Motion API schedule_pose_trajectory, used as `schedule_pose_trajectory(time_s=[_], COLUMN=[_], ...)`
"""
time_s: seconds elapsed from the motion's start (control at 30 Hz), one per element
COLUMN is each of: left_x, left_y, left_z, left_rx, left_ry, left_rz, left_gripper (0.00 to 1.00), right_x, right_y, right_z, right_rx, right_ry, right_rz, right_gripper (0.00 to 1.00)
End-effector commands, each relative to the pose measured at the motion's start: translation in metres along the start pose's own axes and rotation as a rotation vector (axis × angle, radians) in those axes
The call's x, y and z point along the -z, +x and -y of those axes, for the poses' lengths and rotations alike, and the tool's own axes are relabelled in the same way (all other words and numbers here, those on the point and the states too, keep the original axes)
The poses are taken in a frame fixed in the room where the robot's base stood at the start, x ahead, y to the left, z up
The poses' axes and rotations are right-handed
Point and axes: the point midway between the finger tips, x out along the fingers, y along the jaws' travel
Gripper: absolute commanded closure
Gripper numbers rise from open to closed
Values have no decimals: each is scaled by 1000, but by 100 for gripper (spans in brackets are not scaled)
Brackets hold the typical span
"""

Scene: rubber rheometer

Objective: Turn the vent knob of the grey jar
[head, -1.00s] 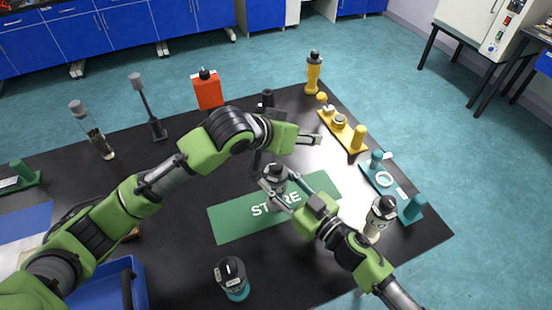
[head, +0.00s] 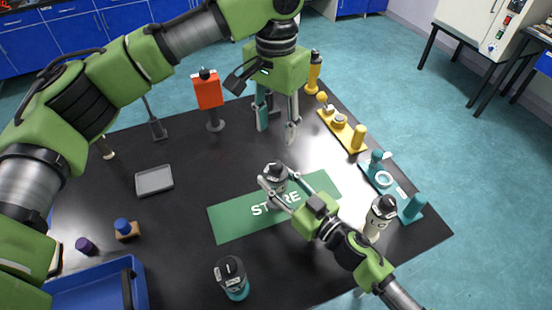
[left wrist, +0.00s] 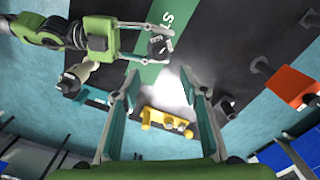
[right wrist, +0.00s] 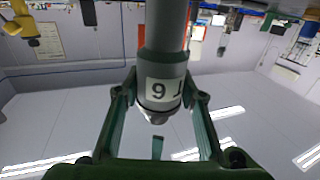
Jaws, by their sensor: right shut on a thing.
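The grey jar (head: 276,186) with a dark cap and knob (head: 276,170) stands at the green STORE mat (head: 228,228) in the head view. My right gripper (head: 276,192) is shut around its body; the right wrist view shows the jar's grey body and label (right wrist: 164,90) between the fingers. My left gripper (head: 278,132) is open and empty, above the table and behind the jar. In the left wrist view the jar's dark top (left wrist: 158,47) shows beyond and between the open fingers, apart from them.
A yellow fixture (head: 342,130) and teal fixture (head: 390,186) line the right edge. A white jar (head: 376,218), teal jar (head: 235,285), grey tray (head: 154,181) and blue bin (head: 75,295) surround the mat.

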Motion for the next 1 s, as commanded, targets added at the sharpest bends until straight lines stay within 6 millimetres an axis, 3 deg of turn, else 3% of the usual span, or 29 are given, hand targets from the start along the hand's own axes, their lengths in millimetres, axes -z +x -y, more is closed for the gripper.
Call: schedule_pose_trajectory(time_s=[0.5,0.7,1.0], left_x=[0,0,0], left_y=[95,110,112], left_z=[0,0,0], left_rx=[-1,-2,-2], left_ry=[-2,-2,-2], left_rz=[1,-1,-2], left_gripper=[60,60,60], right_x=[0,0,0], right_y=[0,0,0], right_z=[0,0,0], right_rx=[0,0,0], right_ry=[1,1,1], right_rz=[1,1,1], right_gripper=[88,88,88])
